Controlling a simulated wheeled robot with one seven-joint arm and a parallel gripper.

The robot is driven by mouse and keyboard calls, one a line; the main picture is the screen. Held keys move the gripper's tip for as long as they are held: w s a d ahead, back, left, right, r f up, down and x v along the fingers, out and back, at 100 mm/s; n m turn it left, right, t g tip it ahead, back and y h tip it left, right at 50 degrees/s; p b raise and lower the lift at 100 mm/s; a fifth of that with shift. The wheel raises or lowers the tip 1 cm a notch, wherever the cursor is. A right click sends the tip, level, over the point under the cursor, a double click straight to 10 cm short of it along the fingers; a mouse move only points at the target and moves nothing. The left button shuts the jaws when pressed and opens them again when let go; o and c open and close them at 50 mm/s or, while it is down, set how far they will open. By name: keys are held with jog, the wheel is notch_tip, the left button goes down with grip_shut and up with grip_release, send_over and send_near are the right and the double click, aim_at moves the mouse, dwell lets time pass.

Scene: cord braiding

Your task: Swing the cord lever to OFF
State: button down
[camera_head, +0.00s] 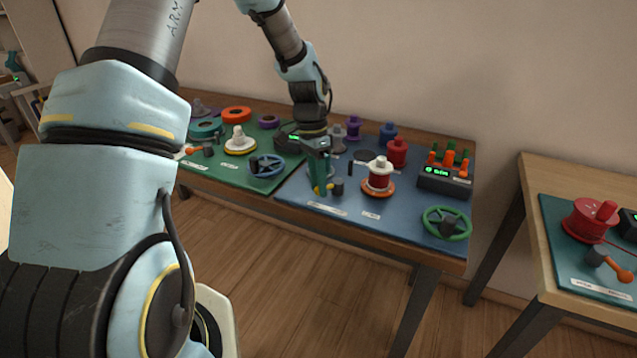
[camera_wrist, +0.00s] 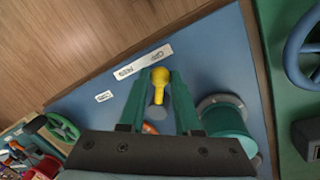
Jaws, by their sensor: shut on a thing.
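The cord lever (camera_wrist: 160,80) has a yellow knob and a short stem on a dark grey pivot near the front edge of the blue mat. My gripper (camera_wrist: 160,90) is shut on the lever, with one green finger on each side of the knob. In the head view my gripper (camera_head: 320,180) points down over the mat. A white label strip (camera_wrist: 143,62) lies in front of the lever; its lettering is too small to read surely.
A teal spool (camera_wrist: 222,115) stands close beside my gripper. On the blue mat (camera_head: 395,222) stand a red spool (camera_head: 379,177), a green handwheel (camera_head: 446,223) and a dark box with a green display (camera_head: 443,180). A green mat (camera_head: 225,170) with a blue handwheel (camera_head: 266,166) lies to the left.

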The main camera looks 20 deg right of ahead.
jog(key=shift+w, duration=0.1)
jog(key=c, duration=0.6)
grip_release()
jog(key=shift+c, duration=0.2)
notch_tip(320, 180, up, 11)
jog(key=w+b, duration=0.2)
jog(key=shift+a+f, duration=0.2)
jog(key=s+a+n+t, duration=0.1)
jog(key=s+a+n, duration=0.2)
jog(key=a+n, duration=0.2)
jog(key=s+a+f+n+t, duration=0.1)
jog(key=s+a+n, duration=0.3)
jog(key=a, duration=0.8)
jog(key=s+a+n+t, duration=0.1)
jog(key=s+a+n, duration=0.2)
jog(key=a+n, duration=0.2)
jog(key=a, duration=0.3)
jog(key=shift+s+a+f+n+t, duration=0.2)
jog(key=shift+s+a+n+t, duration=0.1)
jog(key=shift+t, duration=0.1)
